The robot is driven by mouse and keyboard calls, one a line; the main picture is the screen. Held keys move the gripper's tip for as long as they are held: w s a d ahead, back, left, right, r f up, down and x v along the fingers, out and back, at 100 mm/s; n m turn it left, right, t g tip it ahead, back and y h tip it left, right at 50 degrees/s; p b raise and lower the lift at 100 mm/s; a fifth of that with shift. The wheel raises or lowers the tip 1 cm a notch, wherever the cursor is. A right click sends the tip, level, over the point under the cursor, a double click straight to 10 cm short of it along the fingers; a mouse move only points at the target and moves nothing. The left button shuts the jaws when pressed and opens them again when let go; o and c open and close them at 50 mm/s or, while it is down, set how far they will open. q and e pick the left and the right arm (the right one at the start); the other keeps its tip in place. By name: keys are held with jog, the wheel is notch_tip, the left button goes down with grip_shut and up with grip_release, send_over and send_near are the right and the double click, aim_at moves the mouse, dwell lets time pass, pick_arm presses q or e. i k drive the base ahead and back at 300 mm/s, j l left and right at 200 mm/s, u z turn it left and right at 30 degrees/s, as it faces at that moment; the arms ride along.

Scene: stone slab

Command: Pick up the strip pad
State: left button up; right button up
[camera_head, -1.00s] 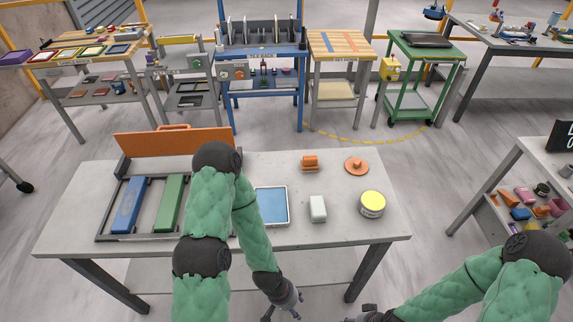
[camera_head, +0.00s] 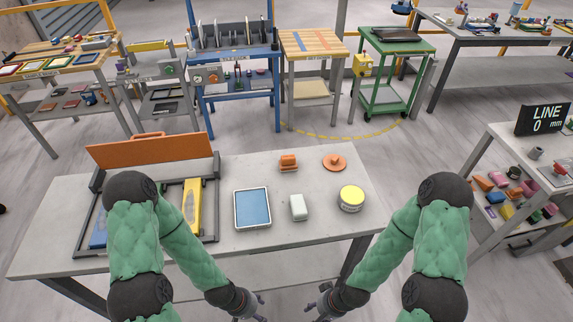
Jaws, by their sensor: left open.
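Long strip-shaped pads lie in a dark frame (camera_head: 83,226) at the left of the stone-topped table. A yellow one (camera_head: 192,206) shows at the frame's right side, and part of a blue one (camera_head: 99,234) shows at the left. My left arm crosses the frame and hides its middle. I cannot tell which pad the task names. My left gripper (camera_head: 263,308) is open and empty in front of the table's near edge, away from the pads. My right gripper (camera_head: 313,308) is close to its right. Its fingers are too small to read.
An orange panel (camera_head: 150,151) stands behind the frame. A blue-topped tray (camera_head: 252,208), a white block (camera_head: 298,207), a yellow-lidded tin (camera_head: 351,198), an orange block (camera_head: 288,162) and an orange knobbed disc (camera_head: 334,161) stand to the right. Bare tabletop lies between them.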

aim_at(288, 163)
jog(key=k+l+u, duration=0.1)
jog(key=u, duration=1.25)
jog(key=z, duration=1.3)
jog(key=k+l+u, duration=0.1)
jog(key=u, duration=0.35)
jog(key=k+l+u, duration=0.15)
jog(key=l+u, duration=0.15)
jog(key=u, duration=0.15)
jog(key=k+l+u, duration=0.1)
jog(key=u, duration=0.3)
jog(key=k, duration=0.1)
